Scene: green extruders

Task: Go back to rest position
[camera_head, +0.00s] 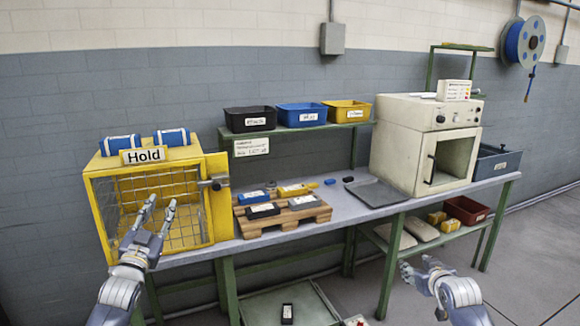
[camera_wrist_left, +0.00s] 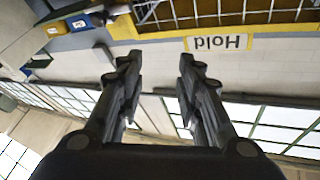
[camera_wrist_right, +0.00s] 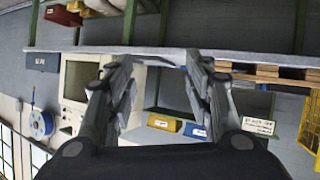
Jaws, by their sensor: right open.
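My left gripper (camera_head: 161,213) is in front of the yellow Hold cage (camera_head: 93,215) in the head view, fingers pointing up. Its fingers are apart with nothing between them, as the left wrist view (camera_wrist_left: 158,75) also shows. The cage door stands open at its right side. My right gripper (camera_head: 424,268) is low in front of the bench's right part, below the tabletop. Its fingers are apart and empty in the right wrist view (camera_wrist_right: 158,75).
The bench (camera_head: 340,212) holds a wooden pallet (camera_head: 282,222) with several blocks, a dark mat (camera_head: 377,192) and a white oven-like machine (camera_head: 408,150). Black, blue and yellow bins (camera_head: 352,105) stand on a raised shelf. A grey cart (camera_head: 262,309) sits low in front.

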